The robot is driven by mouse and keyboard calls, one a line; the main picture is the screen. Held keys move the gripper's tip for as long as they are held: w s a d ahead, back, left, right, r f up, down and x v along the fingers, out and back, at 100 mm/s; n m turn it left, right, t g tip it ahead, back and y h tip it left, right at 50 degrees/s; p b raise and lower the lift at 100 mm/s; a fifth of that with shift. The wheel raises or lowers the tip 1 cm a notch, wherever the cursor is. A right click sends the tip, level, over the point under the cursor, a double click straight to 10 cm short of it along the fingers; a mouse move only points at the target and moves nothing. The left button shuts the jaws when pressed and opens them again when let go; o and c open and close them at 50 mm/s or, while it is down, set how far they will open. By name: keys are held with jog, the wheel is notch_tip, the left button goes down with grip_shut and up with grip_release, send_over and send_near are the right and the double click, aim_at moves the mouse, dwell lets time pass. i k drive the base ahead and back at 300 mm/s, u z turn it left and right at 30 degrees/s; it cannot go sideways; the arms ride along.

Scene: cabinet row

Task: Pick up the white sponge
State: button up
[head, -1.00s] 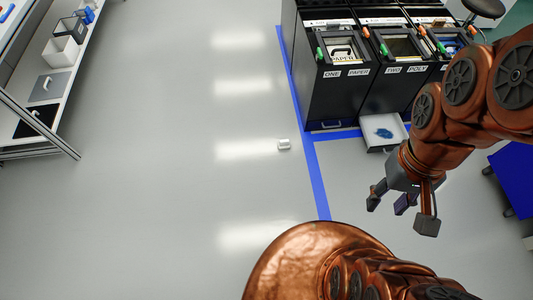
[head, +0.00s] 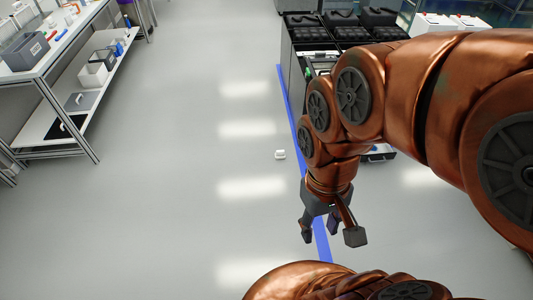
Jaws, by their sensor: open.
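A small white block, which looks like the white sponge (head: 280,155), lies on the grey floor just left of the blue floor line. It is too small to make out in detail. My gripper (head: 331,232) hangs open and empty, pointing down, to the right of the sponge and nearer to me in the picture. Its fingers are spread apart and touch nothing that I can see. The sponge is fully in view.
Black cabinets (head: 300,28) stand at the back right, partly hidden behind my arm. A blue line (head: 287,97) runs along the floor beside them. A shelf bench (head: 55,128) with boxes stands at left. The floor between is clear.

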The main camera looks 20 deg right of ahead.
aim_at(280, 154)
jog(key=u, duration=0.8)
jog(key=i, duration=2.4)
jog(key=z, duration=1)
jog(key=i, duration=0.75)
jog(key=z, duration=0.75)
